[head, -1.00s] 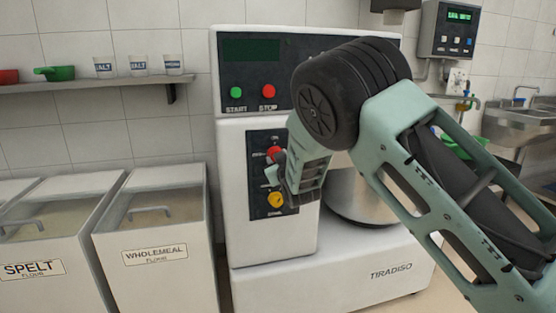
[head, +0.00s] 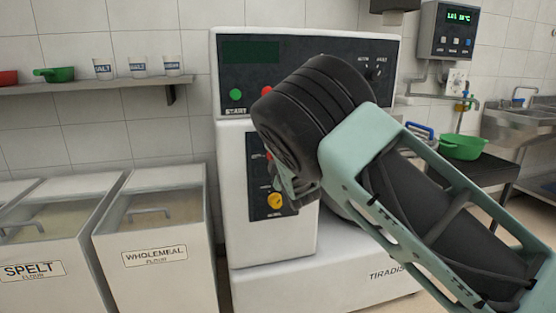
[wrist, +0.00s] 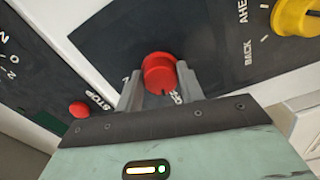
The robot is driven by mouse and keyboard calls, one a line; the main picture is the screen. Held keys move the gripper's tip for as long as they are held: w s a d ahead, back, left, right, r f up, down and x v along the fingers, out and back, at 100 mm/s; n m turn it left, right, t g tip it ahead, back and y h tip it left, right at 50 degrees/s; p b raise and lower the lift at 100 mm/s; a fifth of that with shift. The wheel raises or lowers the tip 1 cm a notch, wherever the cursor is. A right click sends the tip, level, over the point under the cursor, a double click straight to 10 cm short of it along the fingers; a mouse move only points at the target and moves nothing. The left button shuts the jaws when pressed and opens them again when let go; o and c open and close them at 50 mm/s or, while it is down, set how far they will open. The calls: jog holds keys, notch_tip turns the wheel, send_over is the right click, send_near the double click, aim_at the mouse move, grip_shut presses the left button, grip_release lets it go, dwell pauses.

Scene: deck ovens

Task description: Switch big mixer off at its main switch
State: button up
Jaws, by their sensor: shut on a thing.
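The big mixer (head: 237,190) is a white machine with a black upper panel and a smaller black switch panel. In the wrist view its red main switch knob (wrist: 158,72) sits between the two grey fingers of my gripper (wrist: 160,88), which are shut on it. A dark mark shows on the knob's lower side, near a partly hidden OFF label (wrist: 175,97). In the head view my wrist covers most of the knob, leaving only a sliver of red. The mixer's dark display (head: 251,50) shows no readable digits.
A yellow knob (wrist: 298,14) marked AHEAD and BACK is on the same panel. The red STOP button (wrist: 79,110) and green START button (head: 236,95) are above the switch panel. Flour bins (head: 155,250) stand left; a green bowl (head: 462,147) is at right.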

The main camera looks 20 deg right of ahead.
jog(key=shift+n, duration=1.3)
jog(key=o, duration=1)
jog(key=s+p, duration=0.1)
jog(key=s, duration=1.6)
jog(key=shift+s, duration=0.2)
